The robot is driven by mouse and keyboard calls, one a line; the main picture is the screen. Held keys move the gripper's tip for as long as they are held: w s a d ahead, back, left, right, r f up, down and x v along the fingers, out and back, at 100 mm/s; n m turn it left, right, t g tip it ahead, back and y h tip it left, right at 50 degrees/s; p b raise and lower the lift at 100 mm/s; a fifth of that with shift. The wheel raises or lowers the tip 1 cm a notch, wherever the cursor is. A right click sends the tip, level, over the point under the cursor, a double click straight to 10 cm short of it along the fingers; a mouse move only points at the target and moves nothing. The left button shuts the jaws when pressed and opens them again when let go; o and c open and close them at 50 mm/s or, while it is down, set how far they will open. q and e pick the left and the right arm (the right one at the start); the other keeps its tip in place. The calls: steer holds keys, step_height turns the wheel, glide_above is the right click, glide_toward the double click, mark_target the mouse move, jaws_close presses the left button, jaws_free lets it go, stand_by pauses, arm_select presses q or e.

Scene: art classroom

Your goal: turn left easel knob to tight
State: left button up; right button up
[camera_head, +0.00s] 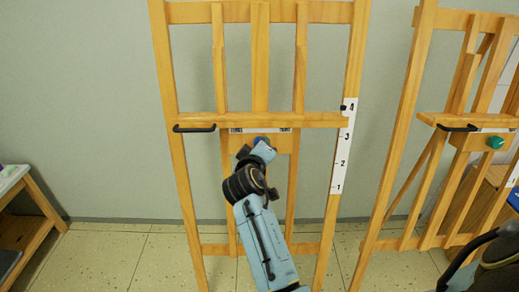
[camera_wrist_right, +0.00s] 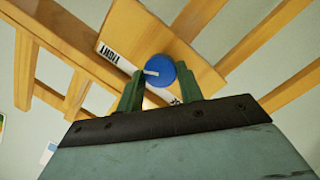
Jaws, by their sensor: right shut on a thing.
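The left easel (camera_head: 290,120) is light wood and stands upright against the wall. Its blue round knob (camera_wrist_right: 160,70) sits on a wooden block below the ledge and bears a white pointer line. In the wrist view the pointer is directed left, towards a white label reading TIGHT (camera_wrist_right: 116,57). Another part of the label is hidden behind my fingers. My right gripper (camera_wrist_right: 170,90) is shut on the knob, with one green finger on each side. In the head view the gripper (camera_head: 262,152) covers most of the knob (camera_head: 260,139). My left gripper is not in view.
A second easel (camera_head: 407,130) with a green knob (camera_head: 495,142) stands to the right. Black handles (camera_head: 194,128) stick out from the ledges. A small wooden table (camera_head: 40,205) is at the left edge. The tiled floor between the table and the left easel is clear.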

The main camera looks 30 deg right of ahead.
steer(key=shift+r, duration=0.2)
steer(key=o, duration=1)
steer(key=shift+f, duration=0.1)
steer(key=v, duration=0.7)
steer(key=shift+s+a, duration=0.2)
